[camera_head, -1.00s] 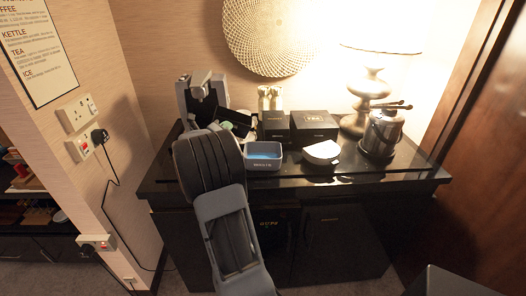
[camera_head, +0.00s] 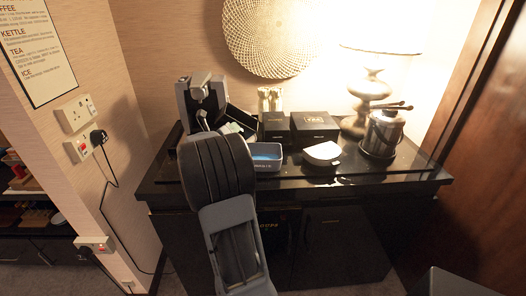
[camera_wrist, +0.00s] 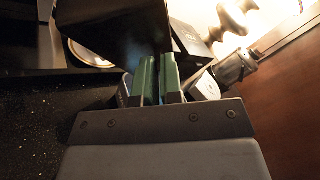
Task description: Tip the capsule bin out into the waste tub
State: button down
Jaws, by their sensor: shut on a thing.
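My gripper (camera_wrist: 157,78) shows in the wrist view with its two green fingers close together. It is shut on the black capsule bin (camera_wrist: 110,22), which fills the top of that view. In the head view the bin (camera_head: 241,117) is a dark tilted shape beside the coffee machine, and my arm hides much of the gripper. The waste tub (camera_head: 266,165) is grey with a blue inside and stands on the counter just right of my arm, which covers its left edge. The bin is to the left of and behind the tub. The bin's contents are not visible.
The coffee machine (camera_head: 205,92) stands at the back left. Gold canisters (camera_head: 270,100) and a black box (camera_head: 314,127) are behind the tub. A white-topped container (camera_head: 322,154), an ice bucket (camera_head: 382,132) and a lamp (camera_head: 368,95) stand to the right. The counter's front right is clear.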

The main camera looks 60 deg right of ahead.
jog(key=shift+s+f+m+b, duration=0.3)
jog(key=shift+s+m+b, duration=0.05)
jog(key=shift+m, duration=0.55)
jog(key=shift+s+d+r+m+p, duration=0.1)
jog(key=shift+s+r+m+p, duration=0.3)
jog(key=shift+m, duration=0.5)
dwell(0.5)
jog(key=shift+s+f+m+b, duration=0.3)
jog(key=shift+s+f+m, duration=0.15)
jog(key=shift+m, duration=0.45)
jog(key=shift+s+d+f+m+b, duration=0.1)
jog(key=shift+s+f+m+b, duration=0.45)
jog(key=shift+s+m, duration=0.35)
dwell(0.5)
dwell(0.4)
jog(key=shift+s+d+r+m+b, duration=0.1)
jog(key=shift+s+m+b, duration=0.65)
jog(key=shift+b, duration=1.7)
jog(key=shift+s+r+m+b, duration=0.1)
jog(key=shift+s+m+b, duration=0.3)
jog(key=shift+m+b, duration=1.35)
